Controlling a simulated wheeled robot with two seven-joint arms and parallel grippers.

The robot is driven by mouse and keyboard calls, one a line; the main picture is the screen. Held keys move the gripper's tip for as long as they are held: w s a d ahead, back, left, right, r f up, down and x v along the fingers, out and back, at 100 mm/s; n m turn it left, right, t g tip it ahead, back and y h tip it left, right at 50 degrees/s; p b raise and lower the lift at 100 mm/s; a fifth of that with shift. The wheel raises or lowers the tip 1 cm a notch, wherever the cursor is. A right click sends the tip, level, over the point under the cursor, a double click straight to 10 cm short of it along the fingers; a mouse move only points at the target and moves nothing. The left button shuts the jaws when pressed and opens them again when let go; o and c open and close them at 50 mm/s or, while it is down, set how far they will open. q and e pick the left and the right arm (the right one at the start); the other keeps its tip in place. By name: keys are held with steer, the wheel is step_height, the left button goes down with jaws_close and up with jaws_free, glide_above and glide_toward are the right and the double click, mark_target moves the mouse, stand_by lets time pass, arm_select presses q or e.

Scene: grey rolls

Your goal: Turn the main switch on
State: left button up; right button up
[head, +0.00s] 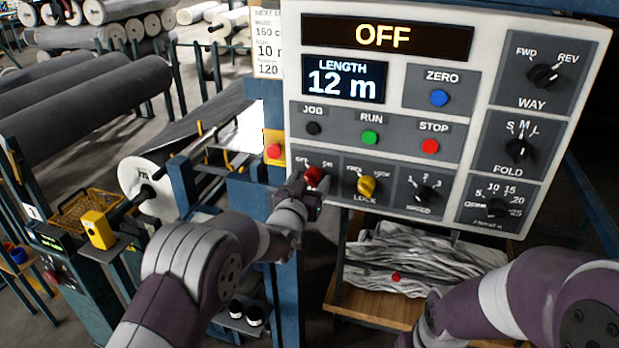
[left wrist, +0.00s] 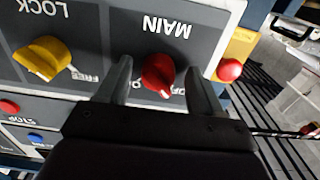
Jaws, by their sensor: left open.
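The main switch is a red knob (head: 316,176) at the lower left of the control panel (head: 478,20), between OFF and ON labels. The panel's top display (head: 386,36) reads OFF. My left gripper (head: 304,186) is at this knob. In the left wrist view the panel appears upside down. There the red knob (left wrist: 157,72) lies between the two fingers of my left gripper (left wrist: 159,70), which are open with a gap on each side. The knob's white mark points toward the OFF side. My right arm enters at the lower right; its gripper is out of view.
A yellow lock knob (head: 366,186) sits just right of the main switch. A red button on a yellow box (head: 274,151) is close on the left. Run (head: 370,137) and stop (head: 430,146) buttons are above. A wooden bin (head: 420,292) of grey scraps stands below.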

arm_select(q)
steer(key=shift+r, duration=0.1)
steer(key=c, duration=1.1)
steer(key=shift+o, duration=0.3)
steer(key=shift+f+m+b, duration=0.25)
steer(key=shift+m+b, duration=0.25)
steer(key=shift+b, duration=0.4)
steer(key=m+b, duration=1.2)
steer(key=b, duration=0.1)
steer(key=shift+b, duration=0.4)
steer(key=m+b, duration=0.2)
steer(key=m, duration=0.1)
steer(key=shift+r+b, duration=0.1)
steer(key=shift+b, duration=0.3)
steer(key=shift+r+m+b, duration=0.15)
steer(key=shift+m+b, duration=0.55)
steer(key=shift+m, duration=0.3)
steer(key=o, duration=1)
